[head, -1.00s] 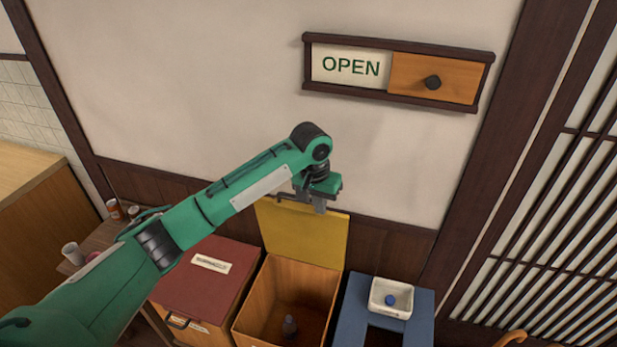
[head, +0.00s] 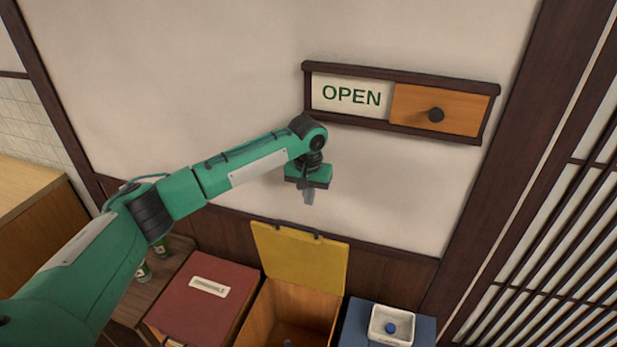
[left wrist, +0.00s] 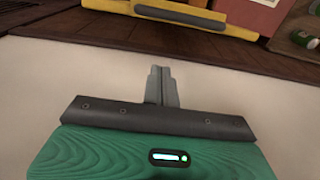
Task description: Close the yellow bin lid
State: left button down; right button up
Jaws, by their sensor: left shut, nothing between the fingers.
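The yellow bin lid (head: 300,258) stands raised and open against the wall behind its wooden bin (head: 290,315). A dark handle (head: 287,231) runs along its top edge. In the left wrist view the lid's yellow edge (left wrist: 125,6) and grey handle (left wrist: 180,14) show at the top. My left gripper (head: 309,197) is shut and empty, pointing down. It is above the lid's top edge and apart from it in the head view. Its closed fingers (left wrist: 161,86) also show in the left wrist view. My right gripper is not in view.
A red-lidded bin (head: 203,300) stands left of the yellow one, its lid down. A blue bin (head: 357,325) at the right has a white dish (head: 391,325) on top. An OPEN sign (head: 400,102) hangs on the wall above. A wooden side table (head: 135,298) is at the left.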

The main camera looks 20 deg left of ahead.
aim_at(304, 233)
pick_arm(q)
jog(key=s+f+p, duration=0.2)
jog(key=s+f, duration=0.1)
jog(key=shift+s+f+p, duration=0.1)
jog(key=shift+s+p, duration=0.2)
jog(key=shift+s, duration=0.1)
